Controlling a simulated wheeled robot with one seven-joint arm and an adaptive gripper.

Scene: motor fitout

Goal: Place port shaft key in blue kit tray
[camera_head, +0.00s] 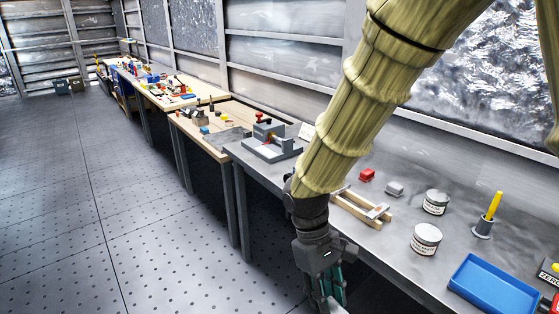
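The blue kit tray (494,286) lies at the front right of the near grey bench. The part of its inside that shows is empty. My gripper (331,301) hangs at the bottom middle, beside the bench's front edge in the picture. I cannot make out the port shaft key for sure.
Two labelled tins (426,239) and a yellow rod in a grey stand (490,217) stand between the wooden holder and the tray. A grey vise-like fixture (272,142) sits on the bench's far end. More cluttered benches (160,90) run back along the wall. The floor at left is clear.

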